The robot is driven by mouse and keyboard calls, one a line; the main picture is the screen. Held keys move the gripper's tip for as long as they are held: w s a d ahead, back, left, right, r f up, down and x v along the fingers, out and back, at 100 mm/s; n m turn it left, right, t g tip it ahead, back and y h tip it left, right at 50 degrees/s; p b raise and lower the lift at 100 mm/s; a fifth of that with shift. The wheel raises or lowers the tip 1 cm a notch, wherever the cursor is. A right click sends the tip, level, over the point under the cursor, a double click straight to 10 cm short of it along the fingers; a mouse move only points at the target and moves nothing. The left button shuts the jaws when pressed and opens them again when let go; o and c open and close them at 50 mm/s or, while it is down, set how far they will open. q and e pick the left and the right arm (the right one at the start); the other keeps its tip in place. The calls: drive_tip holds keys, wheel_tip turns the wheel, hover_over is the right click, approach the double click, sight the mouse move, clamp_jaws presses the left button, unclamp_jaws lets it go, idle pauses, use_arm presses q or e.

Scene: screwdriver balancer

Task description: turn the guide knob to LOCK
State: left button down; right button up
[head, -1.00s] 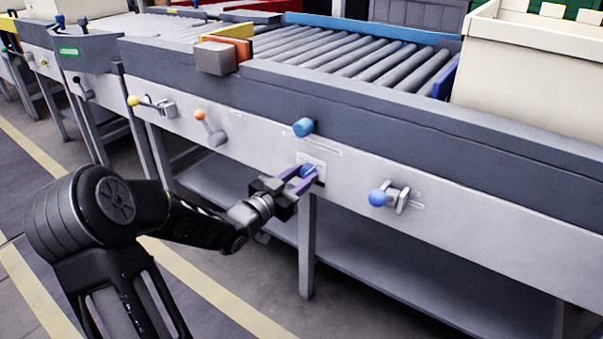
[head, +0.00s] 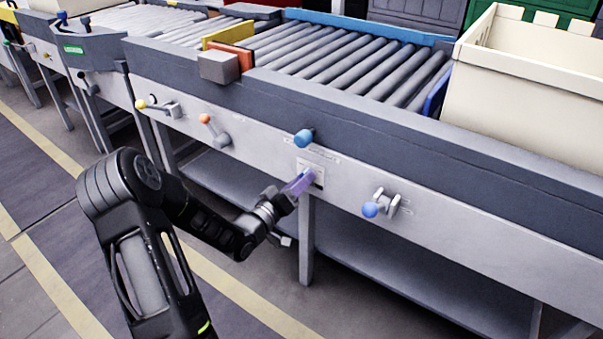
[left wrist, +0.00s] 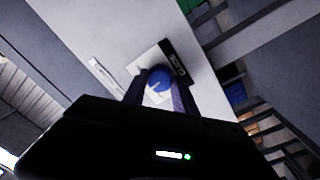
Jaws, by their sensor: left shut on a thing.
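A round blue knob (left wrist: 158,78) sits between the fingers of my left gripper (left wrist: 160,90) in the left wrist view. A white plate lies behind it, and a dark label (left wrist: 175,63) with white letters is beside it; I cannot read the label surely. In the head view my left gripper (head: 303,182) is at the small pale plate (head: 312,168) on the table's front panel. The gripper is shut on the blue knob, which its fingers mostly hide there. I cannot tell the knob's setting.
A larger blue knob (head: 304,139) is just above the gripper. A blue-ball lever (head: 371,210) is to the right; orange (head: 205,119) and yellow (head: 141,104) ones are to the left. A table leg (head: 306,245) stands below. Rollers and a cream crate (head: 530,90) are on top.

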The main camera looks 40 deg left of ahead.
use_arm(q)
drive_tip(key=shift+n+y+p, duration=0.4)
drive_tip(key=shift+n+p, duration=1.45)
drive_tip(key=shift+n, duration=2.05)
drive_tip(key=shift+f, duration=0.1)
drive_tip(key=c, duration=1)
unclamp_jaws()
drive_tip(key=s+p, duration=0.1)
drive_tip(key=s, duration=0.7)
drive_tip(key=shift+f, duration=0.2)
drive_tip(key=shift+w+d, duration=0.1)
